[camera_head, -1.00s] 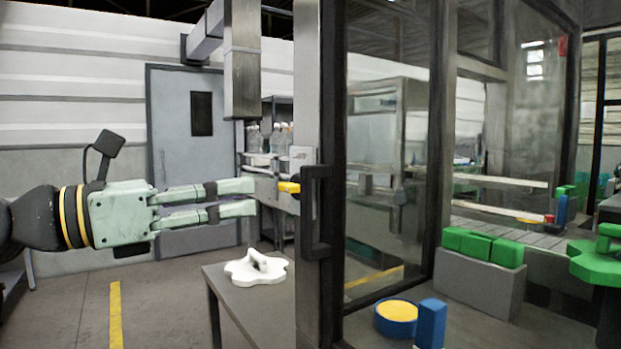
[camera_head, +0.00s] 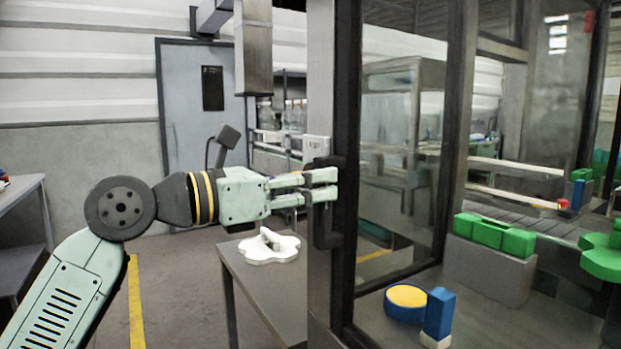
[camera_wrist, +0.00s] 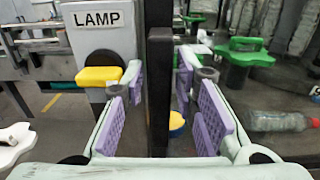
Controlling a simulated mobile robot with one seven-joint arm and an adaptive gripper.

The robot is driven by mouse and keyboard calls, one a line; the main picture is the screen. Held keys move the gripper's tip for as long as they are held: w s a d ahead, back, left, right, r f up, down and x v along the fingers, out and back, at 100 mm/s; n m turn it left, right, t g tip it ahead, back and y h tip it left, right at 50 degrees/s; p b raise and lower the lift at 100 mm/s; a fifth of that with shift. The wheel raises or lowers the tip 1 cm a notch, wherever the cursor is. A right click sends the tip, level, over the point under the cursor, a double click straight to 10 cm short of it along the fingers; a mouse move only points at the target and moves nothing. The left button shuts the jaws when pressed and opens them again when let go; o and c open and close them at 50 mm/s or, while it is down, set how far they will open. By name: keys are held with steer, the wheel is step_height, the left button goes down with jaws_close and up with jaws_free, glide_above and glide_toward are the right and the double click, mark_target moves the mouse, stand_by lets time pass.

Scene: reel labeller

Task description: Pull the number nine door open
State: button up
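A glass door with a dark frame (camera_head: 346,90) stands right of centre in the head view. No number nine shows on it. Its black upright pull handle (camera_head: 327,241) is at the door's left edge. My gripper (camera_head: 322,184) is level with the handle, its fingers reaching over it and hiding part of it. In the wrist view, a dark upright bar (camera_wrist: 158,90), seemingly the handle, stands between the purple pads of my gripper (camera_wrist: 168,108). Gaps show on both sides of the bar, so the fingers are open around it.
A post left of the door carries a LAMP label (camera_wrist: 101,19) above a yellow knob (camera_wrist: 99,76). A small table (camera_head: 237,262) with a white lobed piece (camera_head: 268,247) stands below my gripper. A blue-and-yellow round part (camera_head: 406,298) and green blocks (camera_head: 494,235) are behind the glass.

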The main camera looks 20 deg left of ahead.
jaws_close()
stand_by(0.7)
